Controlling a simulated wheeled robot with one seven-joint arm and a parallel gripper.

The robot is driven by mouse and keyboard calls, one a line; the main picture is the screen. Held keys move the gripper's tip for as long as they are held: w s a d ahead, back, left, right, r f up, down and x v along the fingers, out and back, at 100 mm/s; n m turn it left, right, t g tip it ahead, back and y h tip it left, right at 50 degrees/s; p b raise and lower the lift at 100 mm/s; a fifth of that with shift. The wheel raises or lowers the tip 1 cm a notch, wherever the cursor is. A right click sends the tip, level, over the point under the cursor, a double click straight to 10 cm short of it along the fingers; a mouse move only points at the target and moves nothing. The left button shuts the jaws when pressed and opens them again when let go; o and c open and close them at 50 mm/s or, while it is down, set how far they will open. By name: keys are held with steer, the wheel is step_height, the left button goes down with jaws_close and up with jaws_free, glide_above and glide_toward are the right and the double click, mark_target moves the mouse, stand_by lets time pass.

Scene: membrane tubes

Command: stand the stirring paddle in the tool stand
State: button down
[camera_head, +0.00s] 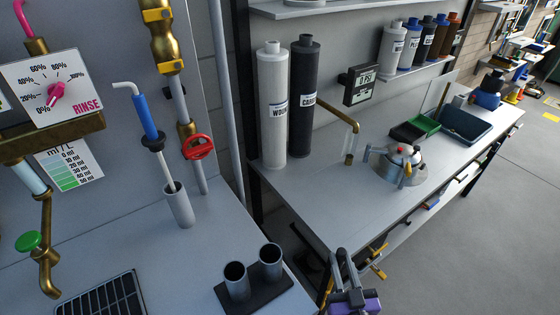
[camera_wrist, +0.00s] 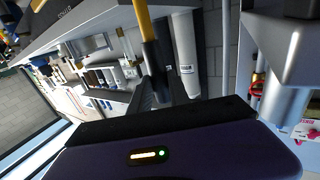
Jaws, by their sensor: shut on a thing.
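My gripper (camera_head: 342,264) is low in the head view, at the near front edge of the right bench. In the wrist view its dark fingers (camera_wrist: 158,86) are shut on a yellow-and-dark rod, which looks like the stirring paddle (camera_wrist: 146,24). The rod runs up out of the frame, so its far end is hidden. A stand with two grey cups on a black base (camera_head: 277,287) sits on the left bench and is likely the tool stand. Both cups look empty. My gripper is to its right, apart from it.
A blue-handled tool (camera_head: 145,115) leans in a grey tube (camera_head: 181,208) behind the cups. A black grid panel (camera_head: 103,297) lies to their left. A red valve (camera_head: 198,147) and brass pipes rise behind. A metal kettle-like vessel (camera_head: 400,170) stands on the right bench.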

mark_target(339, 254)
steer(key=shift+n+y, duration=0.3)
steer(key=shift+y, duration=0.2)
steer(key=w+r, duration=0.1)
steer(key=w+a+r, duration=0.1)
steer(key=w+r, duration=0.1)
steer(key=shift+w+a+r, duration=0.15)
steer(key=shift+w, duration=0.05)
steer(key=w+a+r+n+g+y+p, duration=0.15)
steer(key=w+a+r+y, duration=0.3)
steer(key=r, duration=0.85)
steer(key=w+a+r+n+g+y+p, duration=0.1)
steer(key=w+a+r+n+y, duration=0.3)
steer(key=r, duration=0.8)
steer(key=s+a+r+n+g+y+p, duration=0.1)
steer(key=s+a+r+n+g+y, duration=0.1)
steer(key=s+r, duration=0.5)
steer(key=s+a+r+n+g+y+p, duration=0.1)
steer(key=s+a+r+n+g+y, duration=0.2)
steer(key=r, duration=1.2)
steer(key=s+a+n+g, duration=0.1)
steer(key=s+g, duration=0.2)
steer(key=s, duration=0.1)
steer(key=shift+s+a+r, duration=0.15)
steer(key=shift+s+r, duration=0.05)
steer(key=shift+s, duration=0.05)
steer(key=shift+f+b, duration=1.7)
steer(key=shift+f, duration=0.1)
